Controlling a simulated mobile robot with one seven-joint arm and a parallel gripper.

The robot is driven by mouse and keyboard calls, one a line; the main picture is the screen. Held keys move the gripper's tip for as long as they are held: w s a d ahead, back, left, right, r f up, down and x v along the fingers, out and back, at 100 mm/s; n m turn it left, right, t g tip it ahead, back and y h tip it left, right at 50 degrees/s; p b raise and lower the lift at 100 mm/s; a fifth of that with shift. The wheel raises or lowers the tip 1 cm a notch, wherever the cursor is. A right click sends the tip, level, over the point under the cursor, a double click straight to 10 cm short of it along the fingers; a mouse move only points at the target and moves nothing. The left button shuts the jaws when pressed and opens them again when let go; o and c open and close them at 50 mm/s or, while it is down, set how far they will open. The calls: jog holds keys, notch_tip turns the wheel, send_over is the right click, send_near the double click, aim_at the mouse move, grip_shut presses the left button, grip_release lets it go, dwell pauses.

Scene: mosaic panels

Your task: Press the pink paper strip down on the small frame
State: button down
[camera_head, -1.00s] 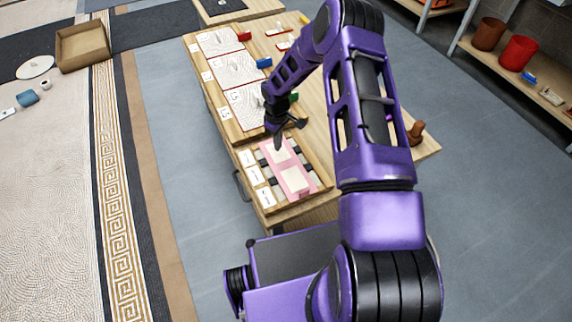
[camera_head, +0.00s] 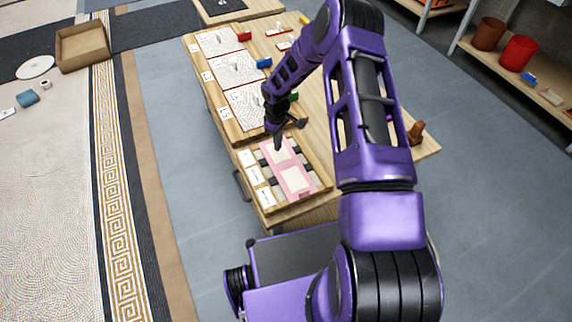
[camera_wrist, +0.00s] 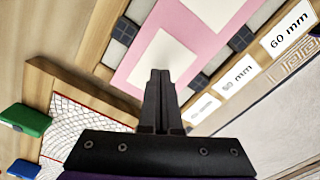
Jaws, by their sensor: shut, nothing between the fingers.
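The pink paper strip (camera_head: 287,166) lies lengthwise over a wooden tray (camera_head: 322,187) on the table, across dark bars. It carries two cream squares (camera_head: 295,180); the strip also shows in the wrist view (camera_wrist: 190,32). My gripper (camera_head: 279,147) is shut and empty, pointing down at the strip's far end. In the wrist view the fingertips (camera_wrist: 160,75) overlap the nearer cream square (camera_wrist: 163,58). I cannot tell whether they touch it. White labels line the tray's side, including 60 mm (camera_wrist: 290,30) and 50 mm (camera_wrist: 238,76). I cannot tell which part is the small frame.
Mosaic panels (camera_head: 235,69) lie behind the tray, with red, blue and green blocks (camera_head: 263,62) beside them. A brown figure (camera_head: 416,132) stands at the table's right edge. A shelf with a red bucket (camera_head: 518,53) is at the right.

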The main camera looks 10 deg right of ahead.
jog(key=shift+f, duration=0.8)
jog(key=shift+r, duration=0.1)
dwell(0.6)
notch_tip(320, 180, up, 8)
jog(key=p, duration=0.4)
dwell(0.4)
dwell(0.4)
